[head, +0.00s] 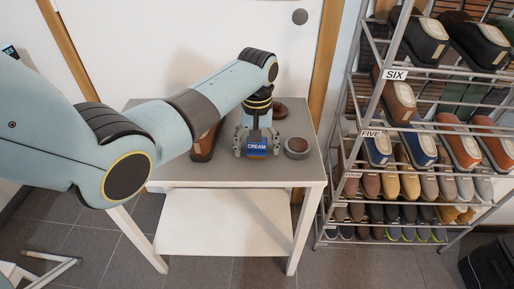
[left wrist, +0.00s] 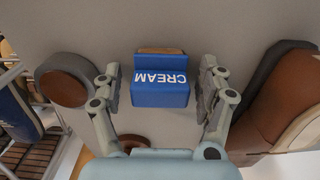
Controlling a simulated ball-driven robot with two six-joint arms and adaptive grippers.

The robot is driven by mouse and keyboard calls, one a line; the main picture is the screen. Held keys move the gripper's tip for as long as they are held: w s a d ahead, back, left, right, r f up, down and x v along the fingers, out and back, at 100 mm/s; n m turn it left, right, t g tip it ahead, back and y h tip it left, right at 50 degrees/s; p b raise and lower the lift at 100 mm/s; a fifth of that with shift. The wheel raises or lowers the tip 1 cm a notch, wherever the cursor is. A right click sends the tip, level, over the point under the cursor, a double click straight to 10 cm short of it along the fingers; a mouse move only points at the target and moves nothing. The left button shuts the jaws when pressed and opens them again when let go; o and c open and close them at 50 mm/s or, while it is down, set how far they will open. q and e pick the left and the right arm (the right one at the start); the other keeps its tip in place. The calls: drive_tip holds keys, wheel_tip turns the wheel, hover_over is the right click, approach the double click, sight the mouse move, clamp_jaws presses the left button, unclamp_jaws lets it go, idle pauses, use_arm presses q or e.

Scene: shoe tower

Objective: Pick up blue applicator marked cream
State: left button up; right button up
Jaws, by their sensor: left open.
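The blue applicator marked CREAM (head: 257,147) stands on the grey top of a small white table. It also shows in the left wrist view (left wrist: 160,92), its lettering upside down there. My left gripper (head: 257,150) points down over the table with its fingers on both sides of the applicator. In the left wrist view my left gripper (left wrist: 163,88) is open, with a gap between each finger and the applicator. My right gripper is not in view.
A round grey-and-brown tin (head: 297,148) lies right of the applicator. A brown shoe (head: 204,146) is to its left, partly behind my arm. Another brown round item (head: 280,110) sits behind. A metal shoe rack (head: 384,75) full of shoes stands at the right.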

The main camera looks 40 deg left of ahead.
use_arm(q)
drive_tip(key=c, duration=1.3)
drive_tip(key=shift+o, duration=0.2)
drive_tip(key=shift+r, duration=0.45)
drive_tip(key=r, duration=0.2)
drive_tip(key=r+p, duration=0.1)
drive_tip(key=r, duration=0.1)
drive_tip(key=shift+w+d, duration=0.1)
drive_tip(key=shift+d, duration=0.3)
drive_tip(key=d+r+p, duration=0.1)
drive_tip(key=d+r, duration=0.5)
drive_tip(key=d, duration=0.4)
drive_tip(key=shift+d, duration=0.4)
drive_tip(key=o, duration=0.4)
drive_tip(key=shift+c, duration=1.4)
